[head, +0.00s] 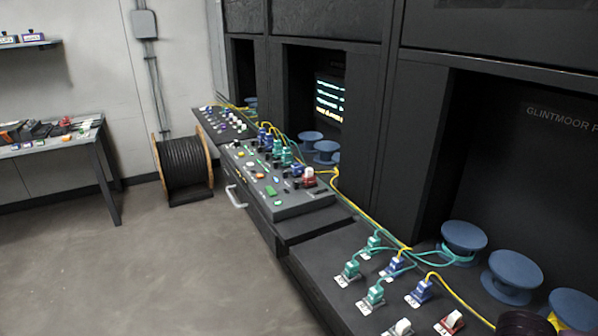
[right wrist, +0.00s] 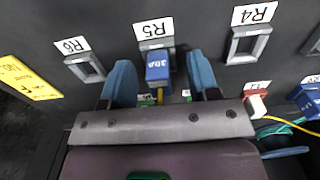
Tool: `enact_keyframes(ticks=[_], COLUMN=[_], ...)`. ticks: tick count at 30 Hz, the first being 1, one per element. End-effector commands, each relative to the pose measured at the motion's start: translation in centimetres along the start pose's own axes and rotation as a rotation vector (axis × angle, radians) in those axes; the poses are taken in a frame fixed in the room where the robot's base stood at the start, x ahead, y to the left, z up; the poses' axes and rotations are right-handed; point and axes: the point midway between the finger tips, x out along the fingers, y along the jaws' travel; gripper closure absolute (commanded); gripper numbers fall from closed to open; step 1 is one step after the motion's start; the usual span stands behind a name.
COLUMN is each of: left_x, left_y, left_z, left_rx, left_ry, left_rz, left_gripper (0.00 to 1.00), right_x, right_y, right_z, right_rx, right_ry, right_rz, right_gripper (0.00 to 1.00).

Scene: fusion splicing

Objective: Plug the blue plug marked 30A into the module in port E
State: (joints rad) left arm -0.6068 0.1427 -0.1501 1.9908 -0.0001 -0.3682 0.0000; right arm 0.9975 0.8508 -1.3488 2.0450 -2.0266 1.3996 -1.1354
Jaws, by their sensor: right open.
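In the right wrist view, a blue plug with white lettering that looks like 30A (right wrist: 158,68) sits at the socket labelled R5 (right wrist: 153,34). A yellow cable shows just below it. My right gripper (right wrist: 162,82) is open, with one blue finger on each side of the plug and a gap to each. In the head view several blue plugs stand on the consoles, and I cannot tell which is marked 30A. No port label E is readable, so I cannot pick out the module. My left gripper is not in view.
Empty sockets R6 (right wrist: 86,67) and R4 (right wrist: 247,45) flank R5. A red-and-white plug (right wrist: 257,102) and another blue plug (right wrist: 309,97) are at right. The near console holds green plugs (head: 372,296) and loose cables. Blue spools (head: 511,277) stand behind it.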

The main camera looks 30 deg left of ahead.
Motion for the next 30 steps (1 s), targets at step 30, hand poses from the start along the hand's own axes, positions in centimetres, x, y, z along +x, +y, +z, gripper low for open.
enact_keyframes(ticks=[30], left_x=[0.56], left_y=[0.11], left_z=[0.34], left_rx=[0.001], left_ry=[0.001], left_rz=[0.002], left_gripper=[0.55], right_x=[0.08], right_y=[0.01], right_z=[0.01], right_rx=[0.0], right_ry=[0.0], right_rz=[0.0], right_gripper=[0.45])
